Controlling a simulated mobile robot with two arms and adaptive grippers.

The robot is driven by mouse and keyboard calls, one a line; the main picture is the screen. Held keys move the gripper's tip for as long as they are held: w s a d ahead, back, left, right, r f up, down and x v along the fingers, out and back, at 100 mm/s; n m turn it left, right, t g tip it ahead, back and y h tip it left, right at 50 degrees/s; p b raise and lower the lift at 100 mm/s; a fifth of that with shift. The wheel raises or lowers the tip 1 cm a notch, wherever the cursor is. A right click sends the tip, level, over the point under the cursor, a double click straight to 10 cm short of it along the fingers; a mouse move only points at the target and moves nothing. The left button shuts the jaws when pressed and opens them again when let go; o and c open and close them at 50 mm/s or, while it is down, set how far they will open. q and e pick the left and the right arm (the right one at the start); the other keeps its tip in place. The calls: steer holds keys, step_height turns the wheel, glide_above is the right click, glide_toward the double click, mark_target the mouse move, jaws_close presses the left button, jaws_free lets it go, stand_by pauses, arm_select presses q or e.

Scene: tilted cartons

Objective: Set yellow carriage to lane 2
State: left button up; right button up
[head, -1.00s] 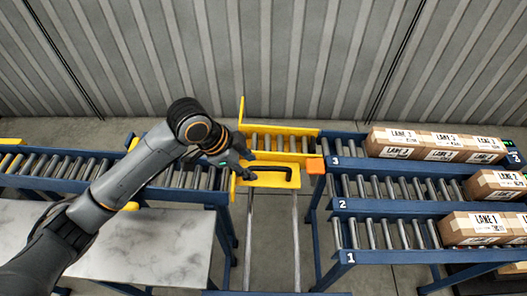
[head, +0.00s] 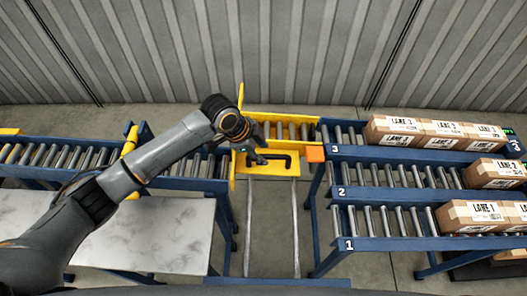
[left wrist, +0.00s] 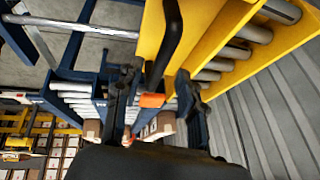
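The yellow carriage (head: 240,172) with rollers stands at the far end of its two rails, level with lane 3 (head: 345,132). Its black handle (head: 284,156) is on the near yellow plate. My left gripper (head: 258,156) is at the left part of this handle. In the left wrist view its two dark fingers (left wrist: 155,90) are apart, and the handle (left wrist: 172,35) reaches toward the gap between them. I cannot tell whether they touch it. Lane 2 (head: 345,192) lies one step nearer than lane 3. My right gripper is not in view.
Lane 1 (head: 352,244) is nearest. Cartons (head: 390,130) stand on all three lanes at the right. An orange block (head: 315,154) sits at the lane 3 corner. The rails (head: 295,225) are clear. A left conveyor (head: 60,156) and a marble-topped table (head: 165,235) are at left.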

arm_select(q)
steer(key=shift+x, duration=0.95)
steer(key=shift+c, duration=0.2)
jaws_close()
